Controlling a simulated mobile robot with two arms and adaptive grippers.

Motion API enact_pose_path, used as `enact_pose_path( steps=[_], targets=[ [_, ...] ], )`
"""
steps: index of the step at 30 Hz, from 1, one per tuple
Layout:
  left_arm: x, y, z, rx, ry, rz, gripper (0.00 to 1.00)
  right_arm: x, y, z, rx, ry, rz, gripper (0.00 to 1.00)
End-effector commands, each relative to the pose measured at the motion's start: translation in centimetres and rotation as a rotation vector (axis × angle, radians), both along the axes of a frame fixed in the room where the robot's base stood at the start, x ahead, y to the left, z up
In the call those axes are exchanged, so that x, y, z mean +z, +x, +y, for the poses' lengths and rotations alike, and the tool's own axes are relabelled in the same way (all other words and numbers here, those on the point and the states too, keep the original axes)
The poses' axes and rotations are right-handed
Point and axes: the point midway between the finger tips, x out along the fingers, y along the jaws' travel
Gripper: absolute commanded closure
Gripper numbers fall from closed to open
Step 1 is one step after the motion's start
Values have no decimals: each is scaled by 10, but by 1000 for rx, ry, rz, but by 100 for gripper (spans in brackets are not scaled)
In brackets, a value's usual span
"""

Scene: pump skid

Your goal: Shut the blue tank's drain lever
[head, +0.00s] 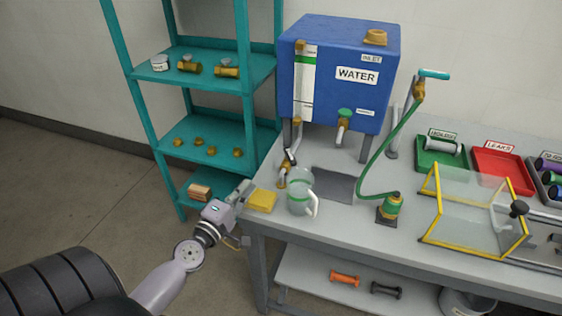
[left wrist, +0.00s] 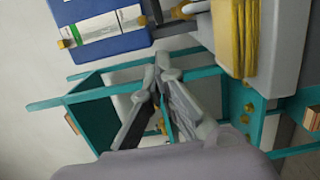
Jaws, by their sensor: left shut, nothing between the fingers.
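The blue tank (head: 335,30), marked WATER, stands on the bench. It also shows rotated in the left wrist view (left wrist: 108,45). A grey pipe with brass fittings runs down from its left underside to a small lever (head: 290,156) with a dark end. The lever's exact angle is hard to tell. A tap with a green handle (head: 346,112) is on the tank's front; the small label beside it is unreadable. My left gripper (head: 244,188) is shut and empty, left of and below the lever, apart from it. Its fingers (left wrist: 161,62) meet in the left wrist view. My right gripper is out of view.
A clear jug (head: 299,192) stands below the pipe. A teal shelf (head: 205,78) is behind left.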

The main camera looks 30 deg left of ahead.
Motion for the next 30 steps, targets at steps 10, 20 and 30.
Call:
enact_pose_path(
  steps=[10,20,30],
  targets=[
    [1,7,1,2,1,-1,100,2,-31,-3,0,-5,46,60],
    [3,63,7,3,0,-3,100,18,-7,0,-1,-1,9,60],
    [2,118,-4,2,-1,-1,100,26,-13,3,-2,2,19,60]
  ],
)
